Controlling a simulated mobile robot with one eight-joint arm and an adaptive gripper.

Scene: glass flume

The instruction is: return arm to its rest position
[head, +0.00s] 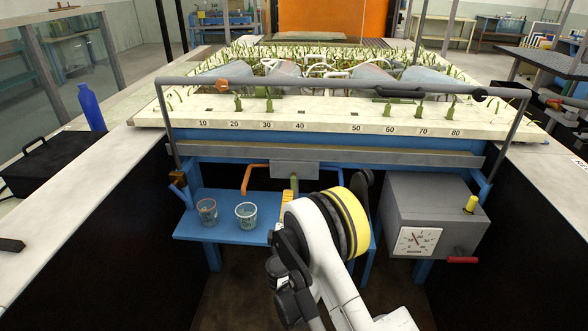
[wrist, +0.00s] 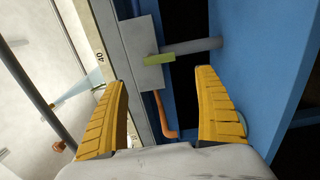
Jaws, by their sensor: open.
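My gripper shows in the wrist view (wrist: 162,76) as two yellow ridged fingers spread wide apart. It is open, and nothing is held between the fingers. Beyond them are a grey plate (wrist: 137,50) with a green piece (wrist: 159,59) and an orange bent handle (wrist: 165,115). In the head view my arm is extended forward and low, below the front of the flume (head: 310,122). Most of my gripper is hidden there behind my arm's wrist.
A blue shelf (head: 222,227) holds two clear cups, one left (head: 207,211) and one right (head: 246,215). A grey box (head: 425,205) with a dial and red handle stands right of my arm. A grey rail (head: 340,85) runs above. A blue bottle (head: 90,107) stands far left.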

